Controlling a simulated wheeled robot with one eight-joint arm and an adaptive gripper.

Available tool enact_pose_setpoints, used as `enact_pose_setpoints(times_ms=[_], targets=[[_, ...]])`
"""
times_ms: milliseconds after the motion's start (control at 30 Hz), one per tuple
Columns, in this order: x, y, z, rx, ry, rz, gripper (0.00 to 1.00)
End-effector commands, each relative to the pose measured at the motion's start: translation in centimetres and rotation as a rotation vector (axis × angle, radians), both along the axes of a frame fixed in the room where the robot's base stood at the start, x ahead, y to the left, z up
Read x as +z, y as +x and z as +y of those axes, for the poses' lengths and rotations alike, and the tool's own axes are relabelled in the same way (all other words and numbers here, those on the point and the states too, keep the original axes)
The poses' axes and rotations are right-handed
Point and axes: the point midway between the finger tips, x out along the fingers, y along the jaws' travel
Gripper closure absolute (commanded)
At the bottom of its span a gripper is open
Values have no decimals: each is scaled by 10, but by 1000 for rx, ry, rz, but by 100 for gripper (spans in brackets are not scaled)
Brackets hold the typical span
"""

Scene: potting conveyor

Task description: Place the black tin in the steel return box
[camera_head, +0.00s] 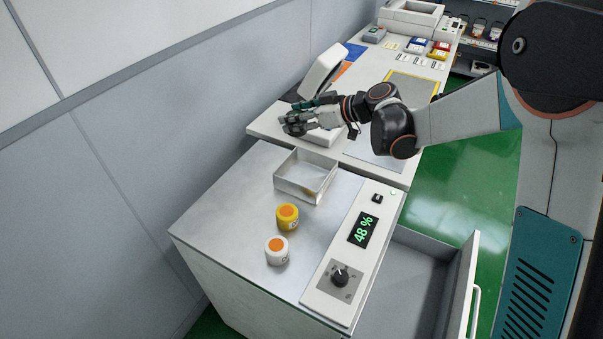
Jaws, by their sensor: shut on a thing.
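My gripper (297,122) is above the white bench at the upper middle, behind and above the steel return box. It is shut on a small dark thing, which I take for the black tin; the dark fingers cover most of it, so its shape is not clear. The steel return box (289,188) is an open, shallow rectangular box on the grey worktop, below my gripper in the picture. A small brownish patch shows on its inside near the front corner. The held thing is outside the box.
A yellow tin (288,218) and a white tin (277,251), both with orange tops, stand in front of the box. A control panel (343,268) with a 48 % display lies to the right. An open drawer (415,280) juts out there. A white lidded device (323,72) stands behind my gripper.

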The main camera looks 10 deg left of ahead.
Motion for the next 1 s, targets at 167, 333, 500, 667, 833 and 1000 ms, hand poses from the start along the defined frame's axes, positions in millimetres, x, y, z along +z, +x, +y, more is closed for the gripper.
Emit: enact_pose_setpoints(times_ms=[167, 333, 500, 667, 833, 1000], targets=[[-50, 0, 0, -1, 0, 0, 78], [-91, 0, 0, -2, 0, 0, 78], [-123, 0, 0, -2, 0, 0, 78], [-135, 0, -1, -2, 0, 0, 78], [-148, 0, -1, -2, 0, 0, 78], [-173, 0, 0, -2, 0, 0, 78]])
